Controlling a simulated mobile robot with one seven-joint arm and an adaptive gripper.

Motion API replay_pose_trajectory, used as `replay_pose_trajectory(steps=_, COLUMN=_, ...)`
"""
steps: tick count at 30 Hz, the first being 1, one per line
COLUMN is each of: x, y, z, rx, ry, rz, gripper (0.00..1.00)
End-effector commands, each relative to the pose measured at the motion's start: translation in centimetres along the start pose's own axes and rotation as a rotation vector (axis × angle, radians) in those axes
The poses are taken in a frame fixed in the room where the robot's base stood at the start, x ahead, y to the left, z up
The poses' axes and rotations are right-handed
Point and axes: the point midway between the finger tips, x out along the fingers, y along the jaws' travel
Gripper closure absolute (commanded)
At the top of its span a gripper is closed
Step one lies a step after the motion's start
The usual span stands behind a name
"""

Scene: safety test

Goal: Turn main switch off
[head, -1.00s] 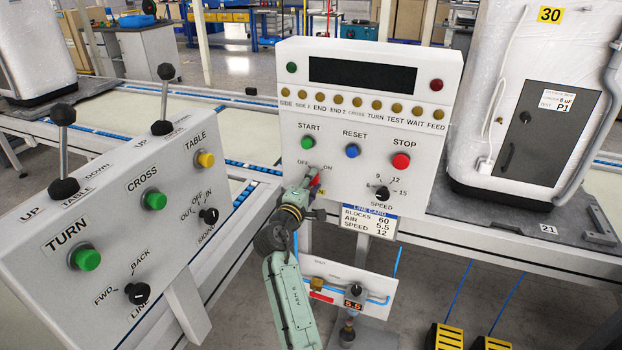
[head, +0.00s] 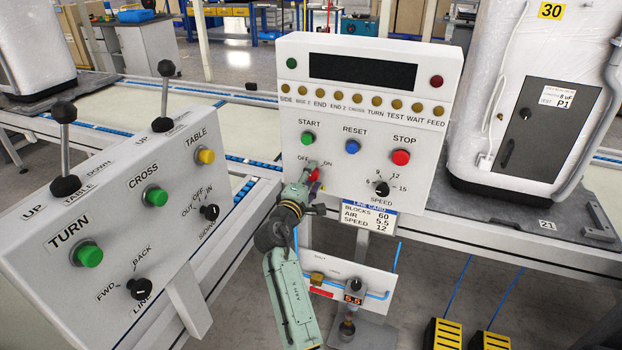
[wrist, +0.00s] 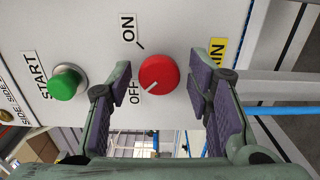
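The main switch is a red round knob (wrist: 159,74) with a white pointer line, on the grey front panel under START. In the wrist view its pointer slants to the lower left, toward the OFF label (wrist: 133,88) rather than the ON label (wrist: 128,28). In the head view the knob (head: 314,175) is partly hidden by my gripper (head: 308,175). In the wrist view my gripper (wrist: 161,88) is open, one finger on each side of the knob, with gaps visible. I cannot tell how far the fingertips are from the panel.
The green START button (wrist: 67,82) is close beside one finger. The blue RESET button (head: 353,146), red STOP button (head: 401,157) and black SPEED knob (head: 381,188) are to the right. A second control box (head: 120,225) with levers stands at left.

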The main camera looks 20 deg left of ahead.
Motion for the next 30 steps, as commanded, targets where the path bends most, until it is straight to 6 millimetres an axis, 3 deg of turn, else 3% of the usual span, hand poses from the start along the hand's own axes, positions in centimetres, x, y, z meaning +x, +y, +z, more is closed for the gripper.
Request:
replay_pose_trajectory(steps=9, x=-0.1, y=0.1, z=0.0, rx=0.001, ry=0.0, rz=0.001, gripper=0.5)
replay_pose_trajectory(steps=13, x=-1.0, y=0.0, z=0.0, rx=0.001, ry=0.001, rz=0.001, gripper=0.5)
replay_pose_trajectory(steps=24, x=-8.6, y=-0.1, z=-0.1, rx=0.002, ry=0.003, rz=-0.001, gripper=0.5)
replay_pose_trajectory(steps=30, x=-11.3, y=0.0, z=0.0, rx=0.002, ry=0.001, rz=0.0, gripper=0.5)
